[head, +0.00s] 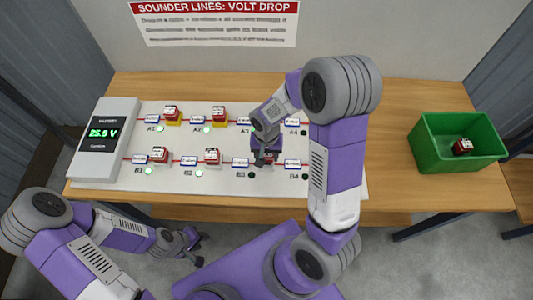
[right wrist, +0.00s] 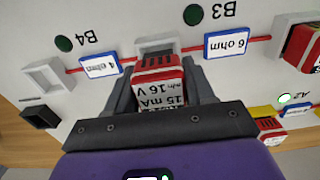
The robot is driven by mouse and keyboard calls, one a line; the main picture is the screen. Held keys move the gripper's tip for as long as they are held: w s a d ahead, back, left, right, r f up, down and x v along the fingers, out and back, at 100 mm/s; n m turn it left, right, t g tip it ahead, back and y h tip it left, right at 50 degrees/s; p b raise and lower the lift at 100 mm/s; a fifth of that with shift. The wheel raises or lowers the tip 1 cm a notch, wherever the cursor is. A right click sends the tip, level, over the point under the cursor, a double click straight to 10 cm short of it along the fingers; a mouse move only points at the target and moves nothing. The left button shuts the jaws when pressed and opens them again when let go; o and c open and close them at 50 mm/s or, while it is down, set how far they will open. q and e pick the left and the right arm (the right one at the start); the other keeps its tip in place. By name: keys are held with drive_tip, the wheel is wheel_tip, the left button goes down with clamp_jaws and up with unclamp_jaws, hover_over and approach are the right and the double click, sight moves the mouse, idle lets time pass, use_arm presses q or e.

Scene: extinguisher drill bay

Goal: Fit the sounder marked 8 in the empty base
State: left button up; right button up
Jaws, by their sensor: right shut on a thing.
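A red-and-white sounder (right wrist: 157,82) is between the fingers of my right gripper (right wrist: 160,100), which is shut on it. Its label reads 15 mA and 16 V; no 8 is legible. It overlaps the near side of a white base (right wrist: 150,45) by B3; I cannot tell whether it is seated. In the head view my right gripper (head: 266,156) is over the lower row at B3, partly hiding the sounder. Another white base (right wrist: 48,76) by B4 looks empty in the right wrist view. My left gripper (head: 192,243) is open and empty in front of the table.
The white board (head: 215,140) carries several fitted sounders, with green lamps lit on the left part and dark lamps at B3, B4 and A4. A meter (head: 103,140) reads 25.5 V. A green bin (head: 430,150) at right holds one red sounder (head: 463,146).

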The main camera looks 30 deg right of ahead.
drive_tip(key=shift+f+b, duration=1.15)
idle(0.9)
drive_tip(key=o, duration=1.5)
drive_tip(key=shift+r, duration=0.15)
drive_tip(key=shift+r+p, duration=2.8)
drive_tip(key=shift+r, duration=0.65)
